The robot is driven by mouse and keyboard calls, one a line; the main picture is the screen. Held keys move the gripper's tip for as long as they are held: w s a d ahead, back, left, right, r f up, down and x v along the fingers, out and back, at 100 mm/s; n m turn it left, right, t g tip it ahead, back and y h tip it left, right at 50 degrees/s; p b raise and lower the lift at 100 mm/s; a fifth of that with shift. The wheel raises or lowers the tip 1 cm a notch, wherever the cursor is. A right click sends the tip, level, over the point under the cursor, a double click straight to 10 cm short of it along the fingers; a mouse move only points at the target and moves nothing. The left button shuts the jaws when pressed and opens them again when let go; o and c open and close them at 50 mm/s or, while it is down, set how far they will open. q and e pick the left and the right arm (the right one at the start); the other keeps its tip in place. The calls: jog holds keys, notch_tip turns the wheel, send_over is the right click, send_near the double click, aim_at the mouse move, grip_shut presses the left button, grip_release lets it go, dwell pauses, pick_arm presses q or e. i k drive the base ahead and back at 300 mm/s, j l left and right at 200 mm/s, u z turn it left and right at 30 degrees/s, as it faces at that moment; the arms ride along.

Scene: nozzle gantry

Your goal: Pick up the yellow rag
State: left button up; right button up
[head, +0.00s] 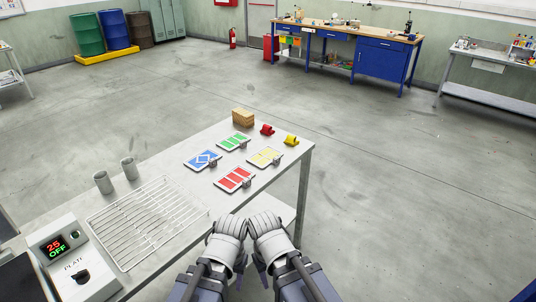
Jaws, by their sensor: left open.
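A small yellow bundle (291,140), which fits the yellow rag, lies near the far right corner of the grey table (165,160). Nothing touches it from above. My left gripper (239,272) is at the bottom middle, in front of the table's near edge, well short of the bundle. It is open, and I see nothing in it. My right gripper (263,272) is close beside it. Its fingers are too small and partly covered to tell their opening.
A red bundle (267,130) and a woven tan box (243,117) stand left of the yellow bundle. Blue, green, yellow and red marked trays lie nearer. A wire rack (148,220), two grey cups and a hot plate (75,262) occupy the left. Floor right of the table is clear.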

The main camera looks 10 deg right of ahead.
aim_at(290, 139)
jog(key=u, duration=1.7)
jog(key=z, duration=2.05)
jog(key=i+l+u, duration=0.2)
jog(key=i+l, duration=0.3)
jog(key=i+l+u, duration=0.2)
jog(key=i+l, duration=0.25)
jog(key=l, duration=0.1)
